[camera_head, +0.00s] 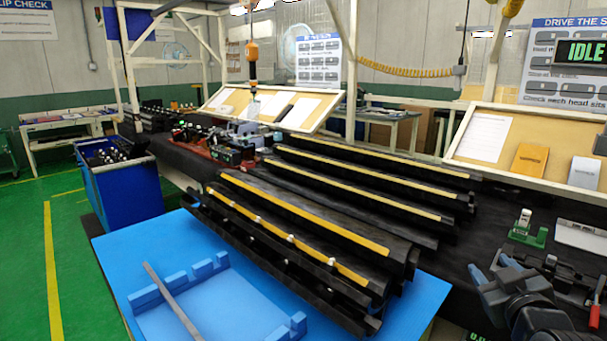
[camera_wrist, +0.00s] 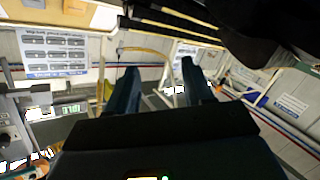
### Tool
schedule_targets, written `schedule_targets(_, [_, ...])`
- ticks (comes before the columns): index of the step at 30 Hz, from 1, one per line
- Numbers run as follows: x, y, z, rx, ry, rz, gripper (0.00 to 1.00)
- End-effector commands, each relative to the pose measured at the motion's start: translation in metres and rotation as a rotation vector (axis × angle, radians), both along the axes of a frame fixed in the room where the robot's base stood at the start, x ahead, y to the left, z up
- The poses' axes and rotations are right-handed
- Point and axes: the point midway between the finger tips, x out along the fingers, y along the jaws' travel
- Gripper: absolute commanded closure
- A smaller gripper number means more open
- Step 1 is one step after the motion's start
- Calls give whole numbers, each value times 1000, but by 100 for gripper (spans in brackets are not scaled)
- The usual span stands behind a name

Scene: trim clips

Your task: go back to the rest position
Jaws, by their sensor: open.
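My gripper (camera_wrist: 161,82) shows in the wrist view as two dark fingers standing apart, with nothing between them. It is tilted, facing the room's walls and posters rather than the work surface. In the head view, part of my dark grey arm (camera_head: 520,292) is at the lower right, to the right of the trim parts and apart from them. Long black trim parts (camera_head: 305,215) with yellow strips lie in a stack across the middle. Several small white clips (camera_head: 290,238) sit along the front one.
A blue table (camera_head: 130,243) carries a blue fixture (camera_head: 225,305) with a grey bar across it. A blue bin (camera_head: 125,195) stands at the left. A green-based device (camera_head: 527,232) and a red-handled tool (camera_head: 595,312) lie near my arm. The green floor at left is clear.

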Motion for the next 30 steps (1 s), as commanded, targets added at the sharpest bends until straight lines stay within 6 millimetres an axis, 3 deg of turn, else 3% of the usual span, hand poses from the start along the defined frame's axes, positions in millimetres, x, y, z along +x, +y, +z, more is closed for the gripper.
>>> schedule_targets(1, [-18,16,-20,27,6,8,49])
schedule_targets(6, [-74,59,-63,108,2,28,49])
schedule_targets(15, [-188,119,-106,233,7,59,49])
schedule_targets(22, [-278,150,-111,313,19,86,49])
schedule_targets(30, [-375,170,-89,396,41,127,49])
